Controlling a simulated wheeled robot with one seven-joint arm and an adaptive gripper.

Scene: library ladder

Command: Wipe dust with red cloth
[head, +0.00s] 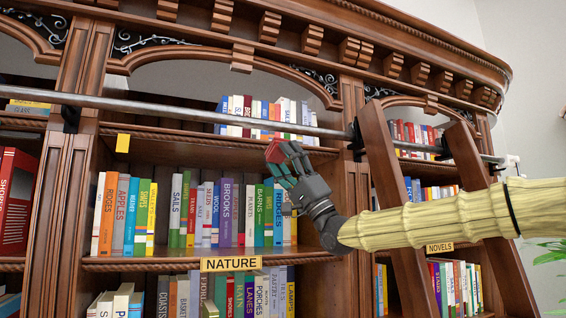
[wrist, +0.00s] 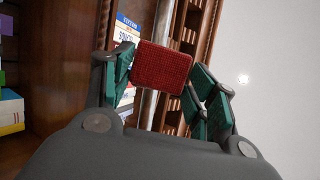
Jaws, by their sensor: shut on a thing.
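The red cloth (head: 273,153) is a small red block-like pad at my gripper's fingertips. In the wrist view the red cloth (wrist: 163,66) shows its woven face between the two green-padded fingers. My gripper (head: 283,155) is shut on it, raised in front of the bookcase, near the edge of the upper shelf (head: 205,140). I cannot tell from these views whether the cloth touches the shelf. No dust can be made out in either view.
A metal rail (head: 200,111) runs across the bookcase above my gripper. A wooden ladder (head: 385,200) leans on it to the right. Rows of books (head: 225,210) fill the shelf below. A yellow tag (head: 122,143) hangs at the upper shelf's left, and a NATURE label (head: 231,263) sits lower.

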